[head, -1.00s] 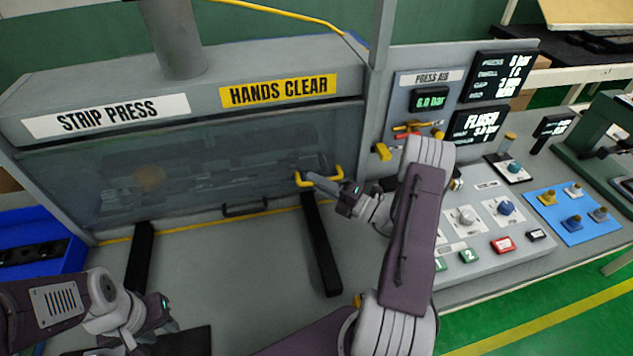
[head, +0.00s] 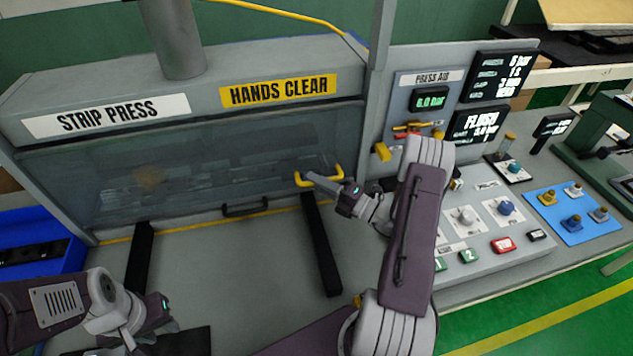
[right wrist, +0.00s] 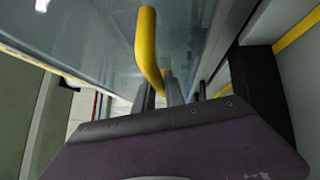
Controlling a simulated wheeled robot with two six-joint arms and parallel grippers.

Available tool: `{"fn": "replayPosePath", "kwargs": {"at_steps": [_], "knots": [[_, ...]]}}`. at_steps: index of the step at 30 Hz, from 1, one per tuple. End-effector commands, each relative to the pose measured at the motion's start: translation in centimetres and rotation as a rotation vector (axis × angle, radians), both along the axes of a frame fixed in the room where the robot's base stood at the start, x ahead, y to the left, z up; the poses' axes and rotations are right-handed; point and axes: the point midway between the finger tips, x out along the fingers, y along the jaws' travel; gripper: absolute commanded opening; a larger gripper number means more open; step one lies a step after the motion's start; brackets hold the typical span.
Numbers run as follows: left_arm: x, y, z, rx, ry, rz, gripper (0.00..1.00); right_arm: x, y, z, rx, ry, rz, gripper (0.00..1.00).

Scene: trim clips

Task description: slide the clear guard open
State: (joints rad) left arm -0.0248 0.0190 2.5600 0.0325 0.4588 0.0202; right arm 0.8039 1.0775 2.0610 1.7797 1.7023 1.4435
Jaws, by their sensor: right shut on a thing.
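The clear guard (head: 90,185) is a see-through panel across the front of the strip press, below its header. It stands down over the press opening. A yellow handle (head: 300,179) sits at the guard's lower right. My right gripper (head: 310,177) is at this handle and shut on it. The yellow handle (right wrist: 148,45) also shows in the right wrist view, running down to the fingers of my right gripper (right wrist: 172,92); the exact contact is partly hidden by the wrist. My left gripper (head: 150,325) is at the lower left, away from the guard; its fingertips are unclear.
Two black rails (head: 321,245) stick out in front of the press. A blue bin (head: 75,255) stands at the left. A control panel with knobs and buttons (head: 490,235) lies to the right of my right arm. A dark handle (head: 245,207) sits below the guard's middle.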

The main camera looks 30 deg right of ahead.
Motion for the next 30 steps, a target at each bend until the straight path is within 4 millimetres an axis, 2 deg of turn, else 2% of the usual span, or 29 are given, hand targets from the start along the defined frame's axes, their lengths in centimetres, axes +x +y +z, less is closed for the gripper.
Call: {"fn": "replayPosePath", "kwargs": {"at_steps": [5,11,17,27,30], "knots": [[0.0,0.0,0.3,0.000,0.000,0.000,0.34,0.0,0.0,0.3,0.000,0.000,0.001,0.00],[0.0,0.0,2.0,0.000,0.000,0.000,0.34,0.0,0.0,2.3,-0.001,-0.001,0.001,0.00],[0.0,0.0,5.7,0.000,0.000,0.000,0.34,0.0,0.0,6.4,-0.001,-0.003,0.000,0.00],[0.0,0.0,13.8,0.000,0.000,0.000,0.34,0.0,0.0,15.5,-0.002,-0.003,0.000,0.00],[0.0,0.0,15.5,0.000,0.000,0.000,0.34,0.0,0.0,17.5,-0.001,-0.002,-0.001,0.00]]}}
